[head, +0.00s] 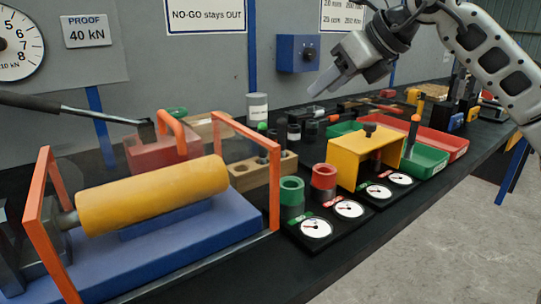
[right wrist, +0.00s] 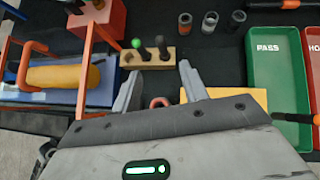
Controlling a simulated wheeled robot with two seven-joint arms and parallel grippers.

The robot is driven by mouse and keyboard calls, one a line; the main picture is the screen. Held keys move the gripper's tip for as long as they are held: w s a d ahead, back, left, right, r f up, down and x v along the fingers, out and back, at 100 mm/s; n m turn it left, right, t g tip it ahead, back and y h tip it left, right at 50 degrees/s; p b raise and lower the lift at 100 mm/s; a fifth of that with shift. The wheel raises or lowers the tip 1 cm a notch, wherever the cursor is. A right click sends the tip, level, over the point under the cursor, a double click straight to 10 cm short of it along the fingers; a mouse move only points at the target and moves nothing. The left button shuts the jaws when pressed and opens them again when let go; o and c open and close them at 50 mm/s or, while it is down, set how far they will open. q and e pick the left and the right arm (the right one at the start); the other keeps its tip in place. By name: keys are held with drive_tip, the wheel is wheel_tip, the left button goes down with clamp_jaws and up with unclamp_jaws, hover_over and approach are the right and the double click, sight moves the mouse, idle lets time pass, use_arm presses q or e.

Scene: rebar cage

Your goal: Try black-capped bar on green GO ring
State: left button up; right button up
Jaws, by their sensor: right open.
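The green GO ring (head: 291,189) stands at the front of the table, left of the red ring (head: 324,177). A wooden block (head: 247,174) stands behind them. In the right wrist view the block (right wrist: 133,59) holds a green-capped bar (right wrist: 137,44) and dark-topped bars, one of them a black-capped bar (right wrist: 162,44), all upright. My right gripper (head: 319,88) is open and empty, high above the table. In the right wrist view its fingers (right wrist: 160,80) frame part of a reddish ring; the green ring is hidden there. My left gripper is out of view.
Several dial gauges (head: 349,209) lie before the rings. A yellow bridge (head: 352,160) stands right of them, near a green PASS tray (right wrist: 277,90) and a red tray (head: 443,139). An orange-framed rig with a yellow cylinder (head: 150,195) fills the left.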

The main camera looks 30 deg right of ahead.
sight(278, 127)
drive_tip(key=b+x, duration=0.1)
drive_tip(key=x, duration=1)
drive_tip(key=shift+w+f, duration=0.2)
drive_tip(key=shift+f, duration=0.15)
drive_tip(key=shift+x, duration=2.6)
drive_tip(key=shift+w+r, duration=0.15)
drive_tip(key=shift+r, duration=0.05)
clamp_jaws()
